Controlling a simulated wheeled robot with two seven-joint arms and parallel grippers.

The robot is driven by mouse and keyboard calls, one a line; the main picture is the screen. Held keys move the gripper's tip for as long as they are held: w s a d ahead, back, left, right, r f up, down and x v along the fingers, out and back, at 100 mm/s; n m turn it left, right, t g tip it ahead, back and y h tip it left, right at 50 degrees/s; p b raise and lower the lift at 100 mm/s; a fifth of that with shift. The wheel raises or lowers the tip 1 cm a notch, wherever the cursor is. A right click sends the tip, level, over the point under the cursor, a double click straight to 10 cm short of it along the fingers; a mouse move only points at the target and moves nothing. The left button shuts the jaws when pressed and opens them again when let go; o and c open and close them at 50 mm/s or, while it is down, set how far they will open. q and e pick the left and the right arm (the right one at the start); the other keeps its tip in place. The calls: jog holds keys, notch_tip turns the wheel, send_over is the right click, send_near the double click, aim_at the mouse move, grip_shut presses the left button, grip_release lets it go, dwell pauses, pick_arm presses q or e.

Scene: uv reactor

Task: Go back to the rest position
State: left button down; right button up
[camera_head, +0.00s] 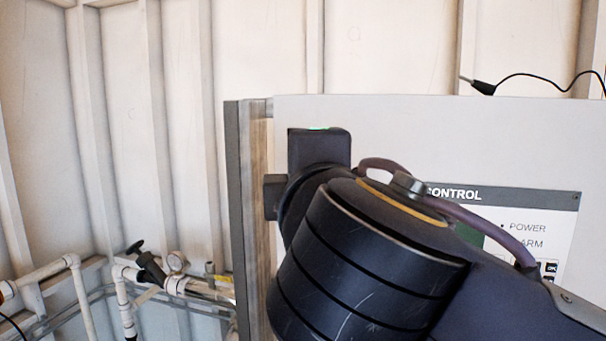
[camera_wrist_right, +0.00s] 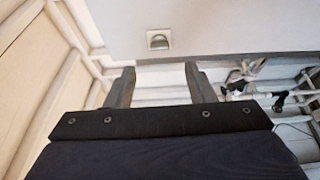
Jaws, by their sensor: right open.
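My right arm comes in from the right in the head view and crosses in front of the control cabinet (camera_head: 400,120). Its dark wrist hides part of the cabinet's control panel (camera_head: 545,215). My right gripper (camera_wrist_right: 160,85) shows in the right wrist view with its two fingers apart and nothing between them. A grey surface with a small square latch (camera_wrist_right: 158,40) lies beyond the fingertips; I cannot tell the distance. My left gripper is not in view.
A black cable (camera_head: 535,75) with a plug lies above the cabinet's top edge. A ribbed white wall (camera_head: 190,90) is behind.

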jog(key=d+f+m+g+h, duration=0.1)
jog(key=d+f+m+g, duration=0.3)
jog(key=d+f, duration=0.65)
jog(key=d+f+m+g+h, duration=0.1)
jog(key=d+f+m+g, duration=0.45)
jog(key=f, duration=0.75)
jog(key=s+d+f+m+g+y, duration=0.1)
jog(key=s+f+m, duration=0.4)
jog(key=f, duration=0.5)
jog(key=s+d+f+m+g+y, duration=0.2)
jog(key=s+f+m, duration=0.4)
jog(key=s+f, duration=0.4)
jog(key=shift+f+y+b, duration=0.25)
jog(key=shift+y+b, duration=0.1)
jog(key=shift+y, duration=0.25)
